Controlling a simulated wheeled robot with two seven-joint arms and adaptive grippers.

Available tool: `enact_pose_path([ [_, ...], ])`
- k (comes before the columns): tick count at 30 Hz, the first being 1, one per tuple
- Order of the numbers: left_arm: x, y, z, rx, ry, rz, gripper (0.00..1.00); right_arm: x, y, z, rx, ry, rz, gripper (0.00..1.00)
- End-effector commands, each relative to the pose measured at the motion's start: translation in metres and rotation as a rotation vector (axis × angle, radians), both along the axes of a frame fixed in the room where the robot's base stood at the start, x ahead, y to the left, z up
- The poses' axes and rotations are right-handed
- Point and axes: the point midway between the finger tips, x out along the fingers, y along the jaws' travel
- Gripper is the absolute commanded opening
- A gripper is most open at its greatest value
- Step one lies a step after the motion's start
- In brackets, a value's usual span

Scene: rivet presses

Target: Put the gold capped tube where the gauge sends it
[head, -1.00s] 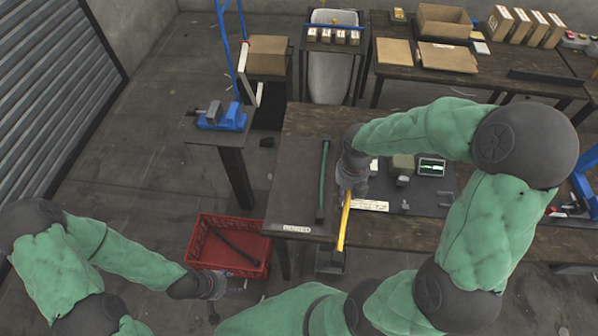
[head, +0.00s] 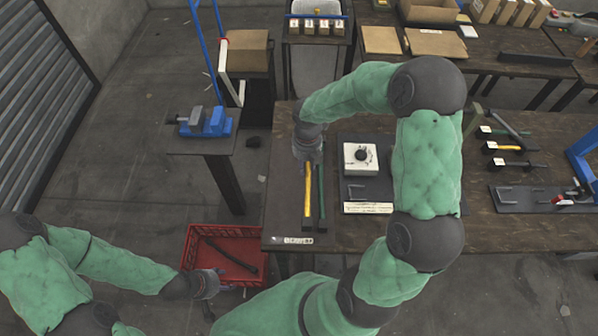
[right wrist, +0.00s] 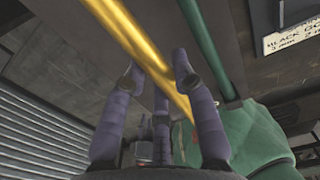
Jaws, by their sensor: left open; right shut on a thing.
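The gold tube (head: 308,195) is held by my right gripper (head: 309,168) above the left part of the table, left of the green tube (head: 321,190) and almost parallel to it. In the right wrist view the gold tube (right wrist: 135,40) runs diagonally between the fingers of the right gripper (right wrist: 158,72). I cannot tell whether it touches the table. A white box with a black knob (head: 361,156) stands on the dark mat. My left gripper (head: 212,284) is open and empty by the front of the red crate. No lit gauge display shows now; my right arm covers part of the mat.
The red crate (head: 190,250) on the floor holds a dark bar (head: 230,257). A label (head: 293,240) is on the table's front edge, and a printed card (head: 368,208) lies on the mat. A blue vise (head: 205,122) stands on the left stand. Several hammer-like tools lie at right.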

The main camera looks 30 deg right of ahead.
Motion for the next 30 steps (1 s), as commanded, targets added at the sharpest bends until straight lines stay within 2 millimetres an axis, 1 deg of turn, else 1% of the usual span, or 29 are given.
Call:
enact_pose_path([
  [1,0.0,0.0,-0.006,0.0,0.0,0.0,0.55,0.007,0.002,-0.01,-0.001,-0.001,0.001,0.0],
  [3,0.0,0.0,-0.008,0.0,0.0,0.0,0.55,0.014,0.004,-0.018,-0.001,-0.002,0.002,0.0],
  [6,0.0,0.0,-0.01,0.0,0.0,0.0,0.55,0.02,0.005,-0.025,0.0,-0.002,0.002,0.0],
  [11,0.0,0.0,-0.012,0.0,0.0,0.0,0.55,0.025,0.006,-0.03,-0.001,-0.002,0.001,0.0],
  [13,0.0,0.0,-0.014,0.0,0.0,0.0,0.55,0.029,0.007,-0.036,-0.001,-0.002,0.001,0.0],
  [14,0.0,0.0,-0.015,0.0,0.0,0.0,0.55,0.031,0.008,-0.039,-0.001,-0.002,0.001,0.0],
  [19,0.0,0.0,-0.023,0.0,0.0,0.0,0.55,0.03,0.007,-0.064,0.0,0.0,0.0,0.0],
  [21,0.0,0.0,-0.024,0.0,0.0,0.0,0.55,0.03,0.007,-0.067,-0.001,-0.002,0.0,0.0],
  [30,0.0,0.0,-0.023,0.0,0.0,0.0,0.55,0.03,0.007,-0.068,0.0,-0.002,0.0,0.0],
])
